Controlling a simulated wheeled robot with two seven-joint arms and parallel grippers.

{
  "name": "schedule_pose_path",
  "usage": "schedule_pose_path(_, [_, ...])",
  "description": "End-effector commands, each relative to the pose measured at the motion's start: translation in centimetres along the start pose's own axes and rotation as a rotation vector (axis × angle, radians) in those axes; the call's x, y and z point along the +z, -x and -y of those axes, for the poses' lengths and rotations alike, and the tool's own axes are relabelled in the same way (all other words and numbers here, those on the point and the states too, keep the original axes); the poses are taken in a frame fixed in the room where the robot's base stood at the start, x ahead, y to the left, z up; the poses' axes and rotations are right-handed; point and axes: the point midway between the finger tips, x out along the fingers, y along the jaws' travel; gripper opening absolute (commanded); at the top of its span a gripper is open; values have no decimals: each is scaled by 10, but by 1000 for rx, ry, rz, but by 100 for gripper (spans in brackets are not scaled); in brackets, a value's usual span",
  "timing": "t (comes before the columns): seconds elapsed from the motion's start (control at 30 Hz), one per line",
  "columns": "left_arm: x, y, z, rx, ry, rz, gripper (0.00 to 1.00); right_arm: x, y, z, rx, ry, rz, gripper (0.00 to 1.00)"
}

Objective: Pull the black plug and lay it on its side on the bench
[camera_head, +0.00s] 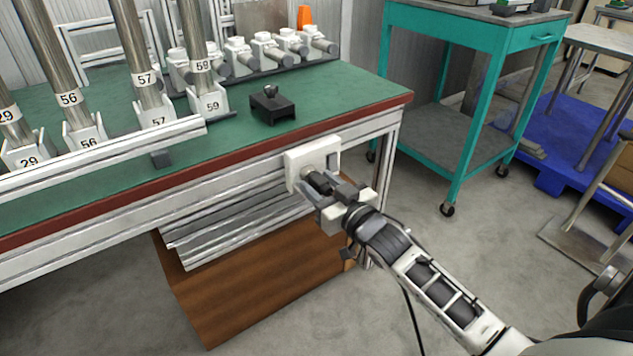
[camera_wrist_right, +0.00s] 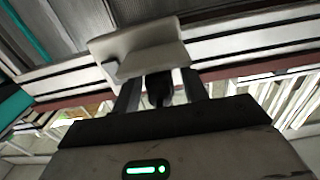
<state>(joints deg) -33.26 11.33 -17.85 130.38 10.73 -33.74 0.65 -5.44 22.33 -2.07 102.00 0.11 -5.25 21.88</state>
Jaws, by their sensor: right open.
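The black plug (camera_head: 317,181) sits in a white socket box (camera_head: 302,160) on the front edge of the bench (camera_head: 340,95). In the right wrist view, the dark plug (camera_wrist_right: 159,88) projects from the pale socket box (camera_wrist_right: 140,47) towards me. My right gripper (camera_head: 332,190) is at the plug, with its fingers open, one on either side of it. Its fingers also show in the wrist view (camera_wrist_right: 160,90), apart from each other, with the plug between them. The plug's rear end is partly hidden by the gripper. My left gripper is not in view.
A small black block with a knob (camera_head: 271,104) stands on the green bench top. Numbered metal tubes in white holders (camera_head: 147,75) stand at the left behind a pale rail. Bare green top lies right of the block. A teal cart (camera_head: 470,60) stands to the right.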

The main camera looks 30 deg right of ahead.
Motion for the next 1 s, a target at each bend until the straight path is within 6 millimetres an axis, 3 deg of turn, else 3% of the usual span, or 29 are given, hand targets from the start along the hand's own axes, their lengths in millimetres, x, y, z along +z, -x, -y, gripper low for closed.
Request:
schedule_pose_path(0.07, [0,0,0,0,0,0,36,0,0,0,0,0,0,44])
schedule_pose_path(0.2, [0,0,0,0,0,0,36,0,0,0,0,0,0,5])
schedule_pose_path(0.23, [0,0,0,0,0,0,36,0,0,0,0,0,0,0])
schedule_pose_path(0.47, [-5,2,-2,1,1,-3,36,-1,5,0,-1,-1,1,0])
schedule_pose_path(1.0, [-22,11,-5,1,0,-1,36,-1,37,0,0,-1,1,0])
